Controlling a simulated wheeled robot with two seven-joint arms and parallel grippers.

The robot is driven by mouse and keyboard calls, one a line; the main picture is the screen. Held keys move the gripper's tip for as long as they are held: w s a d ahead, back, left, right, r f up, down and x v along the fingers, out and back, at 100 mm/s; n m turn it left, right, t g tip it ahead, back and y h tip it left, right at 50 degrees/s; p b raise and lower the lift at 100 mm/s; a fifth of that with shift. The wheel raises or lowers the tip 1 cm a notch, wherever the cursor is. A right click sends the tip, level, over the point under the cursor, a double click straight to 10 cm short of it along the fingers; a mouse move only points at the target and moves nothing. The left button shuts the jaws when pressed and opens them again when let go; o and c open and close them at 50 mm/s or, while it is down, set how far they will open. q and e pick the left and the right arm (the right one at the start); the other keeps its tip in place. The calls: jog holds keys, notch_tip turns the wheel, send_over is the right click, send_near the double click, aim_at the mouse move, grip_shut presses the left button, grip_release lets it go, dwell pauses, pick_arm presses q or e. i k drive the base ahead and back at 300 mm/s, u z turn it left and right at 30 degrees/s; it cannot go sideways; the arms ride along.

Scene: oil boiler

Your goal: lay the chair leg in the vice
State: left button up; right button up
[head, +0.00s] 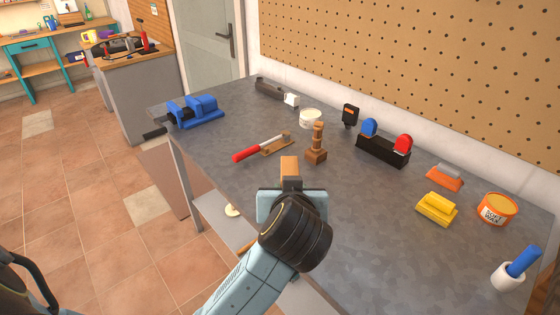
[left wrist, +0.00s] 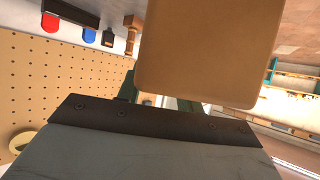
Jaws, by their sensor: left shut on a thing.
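My left gripper (head: 291,190) is above the front part of the grey workbench, shut on a tan wooden piece (head: 290,166). The blue vice (head: 196,111) sits at the bench's far left corner, apart from the gripper. A turned wooden piece with a square base (head: 316,146) stands upright beyond the gripper. My right gripper is not in view.
A red-handled tool (head: 258,148) lies between gripper and vice. Behind are a white tub (head: 311,118) and a black holder (head: 382,151) with blue and red items. To the right are a yellow block (head: 437,208) and an orange tin (head: 497,208). The front middle bench is clear.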

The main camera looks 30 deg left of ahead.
aim_at(184, 110)
jog(key=k, duration=0.4)
jog(key=u, duration=1.25)
jog(key=i, duration=0.8)
jog(key=z, duration=1.75)
